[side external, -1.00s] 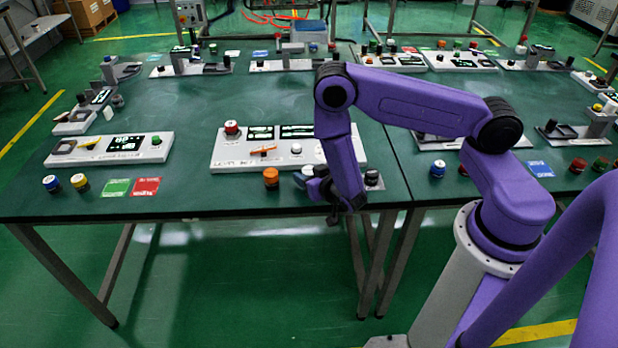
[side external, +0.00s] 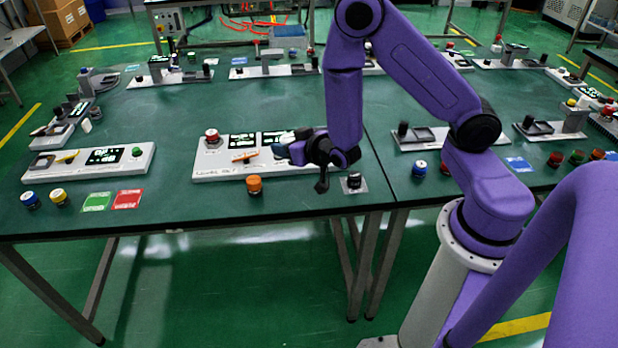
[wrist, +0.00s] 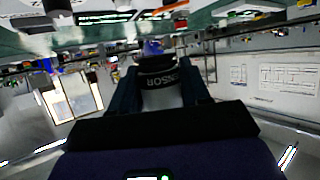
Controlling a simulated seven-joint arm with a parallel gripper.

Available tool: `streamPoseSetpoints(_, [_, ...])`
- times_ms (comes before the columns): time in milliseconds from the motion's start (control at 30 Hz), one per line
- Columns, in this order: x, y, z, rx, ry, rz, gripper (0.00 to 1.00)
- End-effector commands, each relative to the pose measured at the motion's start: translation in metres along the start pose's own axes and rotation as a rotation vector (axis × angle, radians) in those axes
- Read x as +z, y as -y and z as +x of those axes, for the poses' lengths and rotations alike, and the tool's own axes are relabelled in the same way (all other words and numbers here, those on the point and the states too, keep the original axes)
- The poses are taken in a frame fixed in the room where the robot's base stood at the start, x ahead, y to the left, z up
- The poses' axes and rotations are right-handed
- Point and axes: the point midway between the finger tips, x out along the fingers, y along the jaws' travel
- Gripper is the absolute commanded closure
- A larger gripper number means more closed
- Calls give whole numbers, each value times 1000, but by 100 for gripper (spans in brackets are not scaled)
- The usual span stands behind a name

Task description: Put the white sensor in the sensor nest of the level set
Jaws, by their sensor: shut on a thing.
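In the wrist view a white sensor (wrist: 161,98) with a black band lettered "SENSOR" sits between the two dark fingers of my gripper (wrist: 160,86), which is shut on it. In the side view my gripper (side external: 300,152) is turned sideways, fingers toward the left, above the right part of the level set. The sensor cannot be made out there. The level set (side external: 215,173) is a pale panel with a red button (side external: 212,136), two dark displays (side external: 242,140) and an orange lever (side external: 244,157). My gripper hides its right part, and I cannot make out the nest.
An orange-topped cylinder (side external: 254,184) stands in front of the panel. A black-topped piece (side external: 354,180) stands on a grey plate near the front edge. Another panel (side external: 90,160) lies to the left, with blue (side external: 30,199) and yellow (side external: 59,196) pieces before it. The middle of the table is clear.

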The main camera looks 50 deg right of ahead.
Motion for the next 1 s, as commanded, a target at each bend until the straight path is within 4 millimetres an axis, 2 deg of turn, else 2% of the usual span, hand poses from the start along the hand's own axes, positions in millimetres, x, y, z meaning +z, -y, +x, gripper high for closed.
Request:
streamPoseSetpoints(33, [-10,-1,-3,-28,-5,-6,87])
streamPoseSetpoints(200, [-31,1,-14,-115,-10,-52,87])
streamPoseSetpoints(367, [-38,2,-19,-150,-13,-77,87])
streamPoseSetpoints(467, [-30,3,-16,-131,-5,-68,87])
streamPoseSetpoints(800, [15,0,5,54,-4,13,87])
streamPoseSetpoints(1000, [26,-4,7,108,-17,30,87])
